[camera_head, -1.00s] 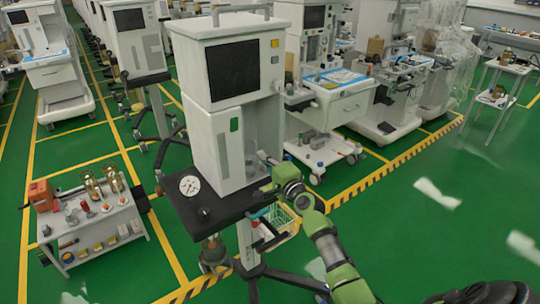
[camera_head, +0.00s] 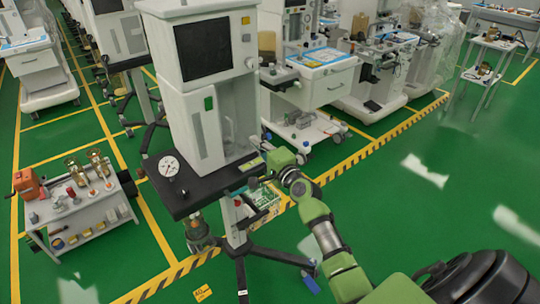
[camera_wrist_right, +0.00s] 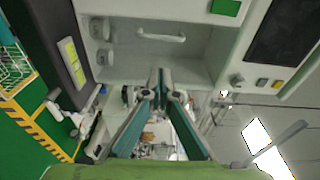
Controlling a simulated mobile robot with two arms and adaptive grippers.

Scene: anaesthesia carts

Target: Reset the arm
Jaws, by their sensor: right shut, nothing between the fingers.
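My right arm reaches in from the bottom right of the head view. Its gripper (camera_head: 262,150) is beside the right side of the nearest anaesthesia cart (camera_head: 195,20), close to the black shelf (camera_head: 190,195). In the wrist view my right gripper (camera_wrist_right: 160,78) has its fingertips together with nothing between them. They point toward the pale recess (camera_wrist_right: 185,55) of the cart. I cannot tell from these views whether they touch it. My left gripper does not show.
A pressure gauge (camera_head: 169,166) sits on the black shelf. A low grey trolley (camera_head: 90,215) with small parts stands at the left. Another cart with a blue-topped drawer (camera_head: 325,85) stands behind. The green floor (camera_head: 440,215) at the right is open.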

